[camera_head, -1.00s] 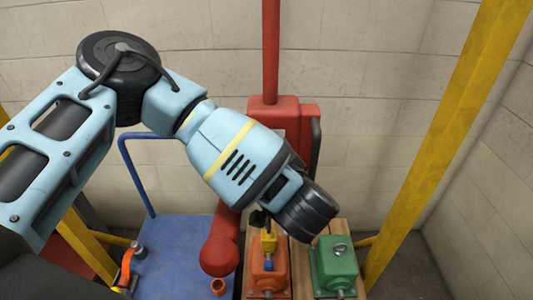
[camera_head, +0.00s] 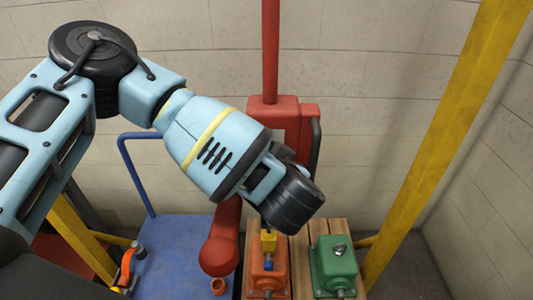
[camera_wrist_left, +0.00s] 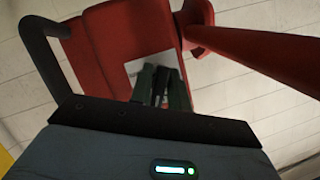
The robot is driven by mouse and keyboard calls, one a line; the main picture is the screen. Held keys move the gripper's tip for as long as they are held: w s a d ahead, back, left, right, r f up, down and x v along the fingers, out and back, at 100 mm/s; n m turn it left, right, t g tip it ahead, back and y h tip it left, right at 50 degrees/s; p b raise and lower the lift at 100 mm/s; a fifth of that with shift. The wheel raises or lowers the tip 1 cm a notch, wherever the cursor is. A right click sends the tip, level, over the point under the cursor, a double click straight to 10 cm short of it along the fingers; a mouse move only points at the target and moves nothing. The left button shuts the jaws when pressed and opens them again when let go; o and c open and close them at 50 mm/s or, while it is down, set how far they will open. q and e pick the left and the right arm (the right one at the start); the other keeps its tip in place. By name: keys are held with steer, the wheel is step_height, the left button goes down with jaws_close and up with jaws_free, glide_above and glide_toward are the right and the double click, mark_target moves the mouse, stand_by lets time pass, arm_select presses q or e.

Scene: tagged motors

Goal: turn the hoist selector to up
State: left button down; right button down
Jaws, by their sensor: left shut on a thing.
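The red hoist body (camera_head: 297,118) stands by the back wall under a red upright (camera_head: 271,50). In the left wrist view the red housing (camera_wrist_left: 105,50) fills the upper middle and carries a pale plate (camera_wrist_left: 134,68). My left gripper (camera_wrist_left: 163,84) has its dark fingers close together in front of this plate, shut on the selector, which the fingers hide. Its position, up or otherwise, cannot be read. In the head view my left wrist covers the fingers and the front of the hoist. My right gripper is not in view.
An orange motor (camera_head: 268,277) with a yellow and blue fitting (camera_head: 268,243) and a green motor (camera_head: 333,262) sit on a wooden pallet (camera_head: 300,262). A blue cart (camera_head: 185,255) stands left. A yellow post (camera_head: 450,130) rises at right.

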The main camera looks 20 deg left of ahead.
arm_select(q)
steer(key=n+h, duration=0.2)
steer(key=n, duration=0.1)
steer(key=shift+n+h, duration=0.4)
steer(key=shift+d, duration=0.1)
steer(key=shift+t, duration=0.3)
steer(key=c, duration=1.5)
jaws_free()
steer(key=shift+o, duration=0.2)
steer(key=v, duration=0.7)
steer(key=shift+s+r, duration=0.15)
steer(key=shift+s, duration=0.2)
steer(key=shift+d, duration=0.1)
steer(key=shift+d, duration=0.1)
